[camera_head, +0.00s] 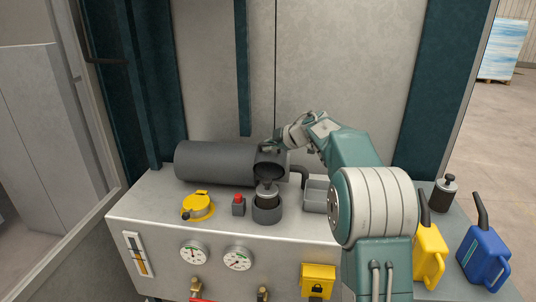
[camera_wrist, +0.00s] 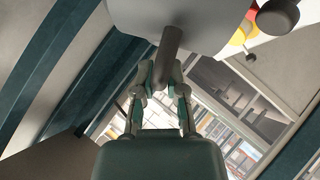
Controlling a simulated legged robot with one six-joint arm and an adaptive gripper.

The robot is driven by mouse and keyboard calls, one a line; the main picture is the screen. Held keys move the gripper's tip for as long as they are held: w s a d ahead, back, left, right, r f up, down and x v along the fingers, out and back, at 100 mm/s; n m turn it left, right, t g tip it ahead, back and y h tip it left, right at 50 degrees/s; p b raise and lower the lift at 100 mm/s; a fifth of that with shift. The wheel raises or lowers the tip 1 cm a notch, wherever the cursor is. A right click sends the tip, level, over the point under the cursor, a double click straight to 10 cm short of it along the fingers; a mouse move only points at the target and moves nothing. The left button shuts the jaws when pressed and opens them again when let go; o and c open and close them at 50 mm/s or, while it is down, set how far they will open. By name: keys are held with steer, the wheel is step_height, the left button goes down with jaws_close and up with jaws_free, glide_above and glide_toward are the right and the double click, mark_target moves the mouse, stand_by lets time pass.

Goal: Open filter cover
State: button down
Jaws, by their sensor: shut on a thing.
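The filter cover (camera_head: 270,168) is a dark grey round lid in the head view. It stands raised and tilted at the back of the dark filter housing (camera_head: 267,212). A grey filter (camera_head: 267,190) shows in the housing's open top. My gripper (camera_head: 277,146) is behind and above the cover, at its upper edge. In the wrist view my gripper (camera_wrist: 164,86) is shut on a dark rod-like handle (camera_wrist: 170,48), which reaches up to a large grey surface. The exact grip is hidden in the head view.
A dark horizontal cylinder (camera_head: 215,163) lies behind and left of the housing. A red button box (camera_head: 238,206) and yellow cap (camera_head: 198,206) stand left. A grey tray (camera_head: 315,196) is right, with yellow (camera_head: 429,252) and blue (camera_head: 484,255) cans further right.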

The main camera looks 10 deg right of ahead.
mark_target(266, 138)
steer(key=shift+w+d+r, duration=0.1)
steer(key=shift+w+d, duration=0.2)
steer(key=shift+w, duration=0.45)
steer(key=shift+w+d+r, duration=0.1)
steer(key=shift+w+d, duration=0.2)
steer(key=shift+w, duration=0.4)
steer(key=shift+w+d+r, duration=0.1)
steer(key=shift+w+d, duration=0.2)
steer(key=shift+w, duration=0.45)
steer(key=c, duration=0.7)
jaws_free()
steer(key=v, duration=1.1)
steer(key=shift+s+d+r, duration=0.1)
steer(key=shift+s+d, duration=0.15)
steer(key=shift+s, duration=0.05)
